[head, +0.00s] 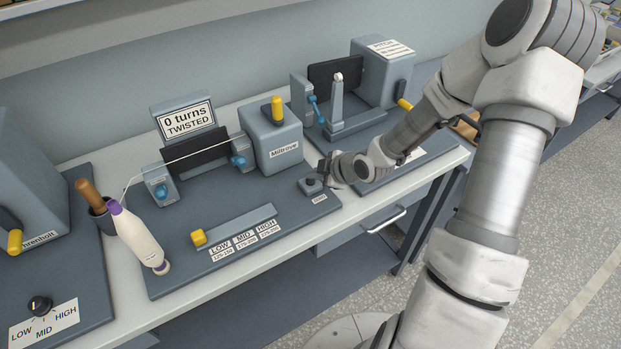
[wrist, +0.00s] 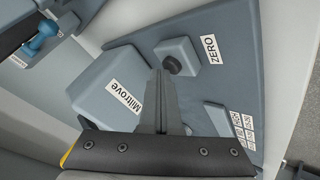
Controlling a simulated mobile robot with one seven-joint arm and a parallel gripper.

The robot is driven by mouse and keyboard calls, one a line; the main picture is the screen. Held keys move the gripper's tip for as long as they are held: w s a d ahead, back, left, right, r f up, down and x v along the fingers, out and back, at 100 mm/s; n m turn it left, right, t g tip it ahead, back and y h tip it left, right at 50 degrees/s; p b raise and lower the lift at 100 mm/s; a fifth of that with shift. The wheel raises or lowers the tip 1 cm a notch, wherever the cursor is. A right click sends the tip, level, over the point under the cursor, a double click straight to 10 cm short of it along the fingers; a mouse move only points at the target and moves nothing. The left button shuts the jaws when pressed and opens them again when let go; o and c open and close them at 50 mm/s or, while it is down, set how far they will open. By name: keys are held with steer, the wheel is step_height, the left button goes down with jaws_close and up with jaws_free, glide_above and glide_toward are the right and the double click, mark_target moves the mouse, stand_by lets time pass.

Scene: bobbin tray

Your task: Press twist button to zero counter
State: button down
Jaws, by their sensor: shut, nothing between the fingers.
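The zero button is a dark round knob (head: 311,181) on a small grey block at the front right corner of the Miltrove machine's base plate. It also shows in the wrist view (wrist: 173,65), beside a ZERO label (wrist: 208,49). My gripper (head: 325,172) is shut and empty, just right of the button in the head view. In the wrist view its fingertips (wrist: 160,74) lie right beside the knob; I cannot tell whether they touch it. The counter sign (head: 186,118) reads "0 turns TWISTED". A thread runs across the machine from a white bobbin (head: 138,235).
The grey Miltrove housing (head: 272,140) with a yellow handle stands behind the button. A slider with a yellow knob (head: 199,237) and LOW, MID, HIGH labels is at the front. Another machine (head: 380,75) stands to the right, and another dial (head: 40,305) at lower left.

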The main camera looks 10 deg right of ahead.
steer(key=shift+r, duration=0.1)
steer(key=shift+r+p, duration=0.75)
steer(key=shift+r, duration=0.05)
step_height(320, 180, up, 5)
steer(key=p, duration=0.4)
steer(key=shift+d, duration=0.1)
stand_by(0.8)
